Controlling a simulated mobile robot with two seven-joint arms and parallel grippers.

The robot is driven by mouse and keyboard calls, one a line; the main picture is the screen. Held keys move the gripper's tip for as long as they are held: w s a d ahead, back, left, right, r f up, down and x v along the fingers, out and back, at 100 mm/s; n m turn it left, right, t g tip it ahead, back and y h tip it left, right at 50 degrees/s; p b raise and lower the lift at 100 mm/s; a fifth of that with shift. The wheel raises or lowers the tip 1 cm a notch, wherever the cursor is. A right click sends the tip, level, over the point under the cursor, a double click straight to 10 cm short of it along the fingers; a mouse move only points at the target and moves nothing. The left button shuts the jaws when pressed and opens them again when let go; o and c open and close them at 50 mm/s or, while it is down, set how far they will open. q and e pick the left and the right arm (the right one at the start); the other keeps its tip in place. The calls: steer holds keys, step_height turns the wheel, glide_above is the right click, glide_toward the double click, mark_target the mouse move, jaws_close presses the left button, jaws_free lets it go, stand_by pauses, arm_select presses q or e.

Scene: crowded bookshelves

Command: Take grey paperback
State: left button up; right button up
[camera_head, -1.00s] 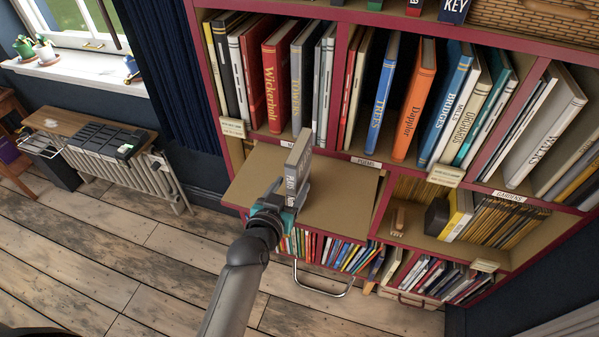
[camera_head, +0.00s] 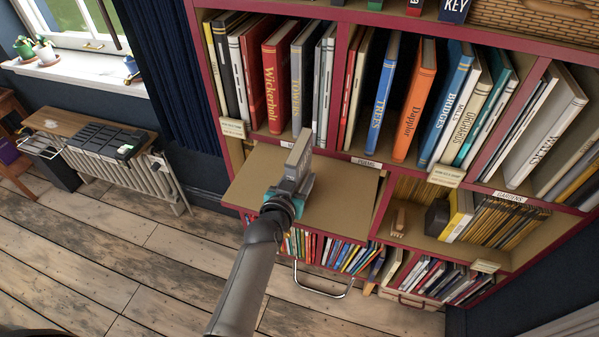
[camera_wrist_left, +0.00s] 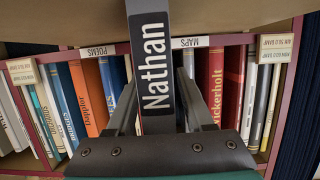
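The grey paperback (camera_head: 299,152) is held upright in front of the bookcase, over the pull-out shelf board. My left gripper (camera_head: 294,180) is shut on its lower part. In the left wrist view the paperback's spine (camera_wrist_left: 153,65) stands between the two fingers, with a black label that reads "Nathan" in white. Part of the book is hidden by the gripper. My right gripper is not in view.
The flat tan board (camera_head: 342,211) around the held book is bare. Behind it is a row of upright books, among them red Wickerholt (camera_head: 273,75) and orange Dappler (camera_head: 413,103). A red upright (camera_head: 343,75) divides the shelf. Lower shelves are crowded.

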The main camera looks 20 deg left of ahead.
arm_select(q)
jaws_close()
stand_by(0.4)
steer(key=shift+r, duration=0.15)
